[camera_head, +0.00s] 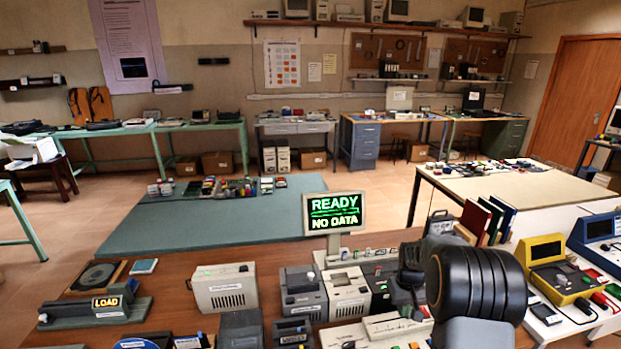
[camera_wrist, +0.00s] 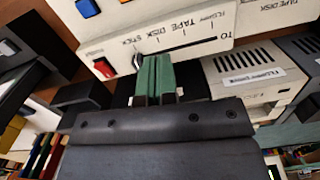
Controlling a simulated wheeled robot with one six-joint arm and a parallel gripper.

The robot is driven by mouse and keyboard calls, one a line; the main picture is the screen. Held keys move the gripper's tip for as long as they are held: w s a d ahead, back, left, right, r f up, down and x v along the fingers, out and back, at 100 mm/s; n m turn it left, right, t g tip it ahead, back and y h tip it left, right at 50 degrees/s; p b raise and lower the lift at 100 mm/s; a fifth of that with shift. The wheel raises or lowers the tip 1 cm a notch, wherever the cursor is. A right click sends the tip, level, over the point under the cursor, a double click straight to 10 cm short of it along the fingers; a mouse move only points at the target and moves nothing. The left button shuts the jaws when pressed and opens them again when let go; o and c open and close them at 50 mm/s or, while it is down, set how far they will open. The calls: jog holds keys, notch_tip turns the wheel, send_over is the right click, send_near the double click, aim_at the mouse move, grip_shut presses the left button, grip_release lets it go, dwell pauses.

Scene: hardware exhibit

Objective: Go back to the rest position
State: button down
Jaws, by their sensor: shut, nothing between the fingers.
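My gripper (camera_wrist: 153,62) is shut with nothing between its green-tipped fingers in the wrist view. The fingertips are close beside a small metal lever (camera_wrist: 137,62) on a cream control panel (camera_wrist: 205,32) marked STICK, DISK and TAPE. I cannot tell whether they touch it. In the head view my dark arm reaches over the right part of the brown table, and the fingers cannot be made out there.
The brown table (camera_head: 180,300) holds several devices close to the arm, including a grey-beige box (camera_head: 225,288) and a LOAD unit (camera_head: 107,305). A sign (camera_head: 334,212) reading READY, NO DATA stands upright behind them. A yellow device (camera_head: 560,270) stands at right. Open floor lies beyond.

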jog(key=s+a+r+t, duration=0.2)
jog(key=s+a+r, duration=0.4)
jog(key=s+r, duration=0.2)
jog(key=s+a+r+t, duration=0.3)
jog(key=s+a+r, duration=0.4)
jog(key=s, duration=0.5)
jog(key=shift+r, duration=0.95)
jog(key=shift+d, duration=0.1)
